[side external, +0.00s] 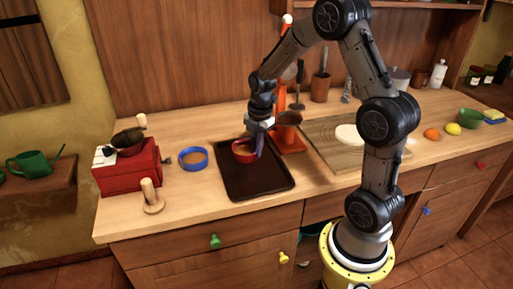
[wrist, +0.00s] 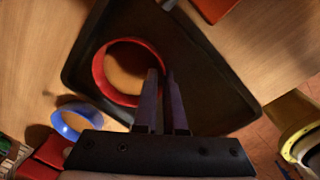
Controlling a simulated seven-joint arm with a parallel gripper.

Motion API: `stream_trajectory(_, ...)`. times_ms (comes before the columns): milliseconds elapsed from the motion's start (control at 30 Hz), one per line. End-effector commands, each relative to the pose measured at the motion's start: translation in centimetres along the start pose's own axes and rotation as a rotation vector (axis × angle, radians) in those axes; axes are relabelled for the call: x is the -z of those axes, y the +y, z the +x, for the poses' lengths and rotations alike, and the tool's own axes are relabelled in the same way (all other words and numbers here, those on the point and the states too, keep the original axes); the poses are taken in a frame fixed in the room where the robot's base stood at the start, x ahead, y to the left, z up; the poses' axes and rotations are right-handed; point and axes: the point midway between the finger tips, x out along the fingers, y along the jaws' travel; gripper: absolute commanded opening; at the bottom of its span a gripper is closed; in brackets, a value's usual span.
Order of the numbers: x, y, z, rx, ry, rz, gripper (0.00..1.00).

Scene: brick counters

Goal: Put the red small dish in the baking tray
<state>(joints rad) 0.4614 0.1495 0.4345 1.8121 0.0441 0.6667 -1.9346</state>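The red small dish (side external: 243,152) is over the far part of the dark baking tray (side external: 262,187). I cannot tell for sure whether it touches the tray floor. In the wrist view the dish (wrist: 98,82) shows as a red ring with a tan inside, within the outline of the tray (wrist: 222,78). My gripper (side external: 260,150) points down at the dish's right side. In the wrist view its fingers (wrist: 161,75) are close together, with the dish's rim between them. Part of the rim is hidden by the fingers.
A blue ring-shaped dish (side external: 193,158) and a red grinder box (side external: 128,168) stand left of the tray. A wooden board (side external: 333,155) lies to the right.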

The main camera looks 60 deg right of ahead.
Motion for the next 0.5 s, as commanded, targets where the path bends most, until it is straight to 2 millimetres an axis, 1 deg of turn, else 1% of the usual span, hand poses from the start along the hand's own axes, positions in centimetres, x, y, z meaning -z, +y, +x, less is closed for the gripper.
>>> stream_trajectory(33,0.0,-0.01,0.0,0.0,0.0,0.0,0.19)
stream_trajectory(100,0.0,-0.01,-0.01,0.0,0.0,0.0,0.31)
stream_trajectory(133,0.0,-0.01,-0.01,0.0,0.0,0.0,0.33)
stream_trajectory(367,0.0,0.0,-0.04,0.0,0.0,0.0,0.33)
stream_trajectory(500,-0.02,0.1,-0.67,-0.003,-0.001,0.0,0.33)
